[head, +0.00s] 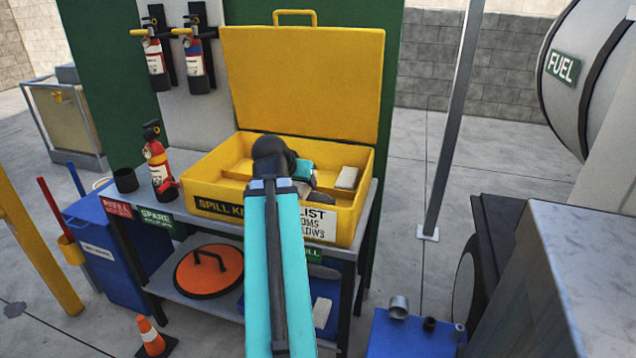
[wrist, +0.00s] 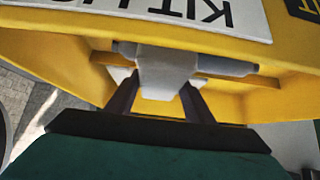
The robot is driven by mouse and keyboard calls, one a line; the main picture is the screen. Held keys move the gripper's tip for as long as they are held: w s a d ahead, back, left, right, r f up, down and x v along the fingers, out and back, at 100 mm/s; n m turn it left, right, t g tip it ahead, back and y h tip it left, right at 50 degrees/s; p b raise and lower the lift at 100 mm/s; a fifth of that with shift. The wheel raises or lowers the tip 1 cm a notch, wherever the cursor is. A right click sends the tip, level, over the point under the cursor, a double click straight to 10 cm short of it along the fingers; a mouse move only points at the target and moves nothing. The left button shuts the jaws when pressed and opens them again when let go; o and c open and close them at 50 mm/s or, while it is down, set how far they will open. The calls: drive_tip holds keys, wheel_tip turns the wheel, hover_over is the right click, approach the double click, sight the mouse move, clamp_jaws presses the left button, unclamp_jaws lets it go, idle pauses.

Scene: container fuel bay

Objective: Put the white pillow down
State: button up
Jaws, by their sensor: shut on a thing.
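My gripper is in the yellow spill kit box (head: 215,165), hidden behind my arm in the head view. In the wrist view my gripper (wrist: 160,95) is shut on a white, blocky thing (wrist: 166,72), which looks like the white pillow. It sits between the two dark fingers, over the box's yellow inside. I cannot tell whether it touches the box floor. A pale block (head: 347,178), like another pillow, lies in the right part of the box. Grey long shapes (wrist: 238,67) lie behind the held thing in the wrist view.
The yellow lid (head: 305,80) stands open behind the box. A grey slanted post (head: 452,130) stands at right. The left compartment looks mostly clear.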

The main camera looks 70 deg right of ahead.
drive_tip(key=d, duration=1.2)
drive_tip(key=w+d+f, duration=0.1)
drive_tip(key=d, duration=0.5)
drive_tip(key=shift+b, duration=0.3)
drive_tip(key=shift+f, duration=0.7)
drive_tip(key=shift+f, duration=0.1)
drive_tip(key=shift+f, duration=2.2)
drive_tip(key=shift+f, duration=0.1)
drive_tip(key=o, duration=1.2)
drive_tip(key=shift+c, duration=0.2)
